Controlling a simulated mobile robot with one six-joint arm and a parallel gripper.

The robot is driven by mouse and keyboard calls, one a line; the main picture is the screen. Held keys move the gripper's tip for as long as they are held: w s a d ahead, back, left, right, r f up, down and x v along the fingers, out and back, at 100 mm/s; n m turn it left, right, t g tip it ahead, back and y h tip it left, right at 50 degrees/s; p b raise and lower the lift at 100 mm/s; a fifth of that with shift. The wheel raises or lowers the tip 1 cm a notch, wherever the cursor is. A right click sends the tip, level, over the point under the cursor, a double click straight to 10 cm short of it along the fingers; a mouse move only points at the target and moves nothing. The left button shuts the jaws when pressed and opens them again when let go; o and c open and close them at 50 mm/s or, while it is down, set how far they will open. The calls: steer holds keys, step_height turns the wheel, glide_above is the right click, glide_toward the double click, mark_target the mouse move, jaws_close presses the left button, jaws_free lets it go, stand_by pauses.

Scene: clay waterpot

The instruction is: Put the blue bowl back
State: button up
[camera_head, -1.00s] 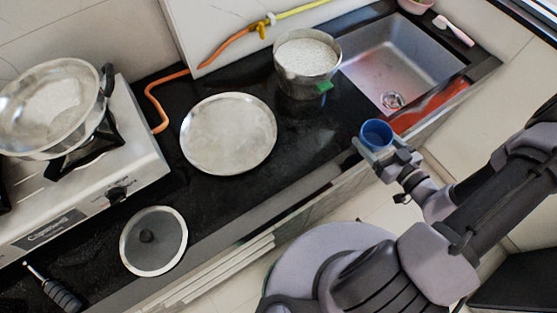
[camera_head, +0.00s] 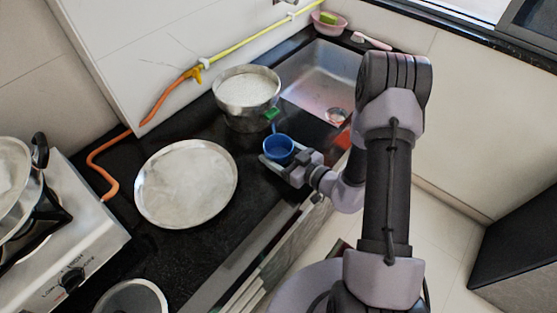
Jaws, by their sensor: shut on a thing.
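The small blue bowl (camera_head: 278,149) is held upright in my gripper (camera_head: 280,160), which is shut on it. The bowl is over the black counter (camera_head: 262,190), just in front of a steel pot (camera_head: 246,98) full of white grains. I cannot tell its exact height above the counter. A green thing (camera_head: 271,114) sits at the pot's near right side, close to the bowl's far rim. The fingertips are partly hidden by the bowl.
A round metal tray (camera_head: 186,184) lies left of the bowl. The sink (camera_head: 318,75) is beyond it to the right, with a pink basin (camera_head: 328,23) behind. A gas stove (camera_head: 75,245) stands at the left. An orange hose (camera_head: 100,165) runs along the wall.

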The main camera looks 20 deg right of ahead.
step_height(320, 180, down, 3)
steer(key=shift+r+b, duration=0.2)
steer(key=shift+b, duration=0.25)
steer(key=shift+r+p, duration=0.25)
steer(key=shift+p, duration=0.05)
steer(key=shift+c, duration=0.8)
steer(key=shift+f, duration=0.2)
steer(key=o, duration=1.7)
steer(key=shift+c, duration=0.2)
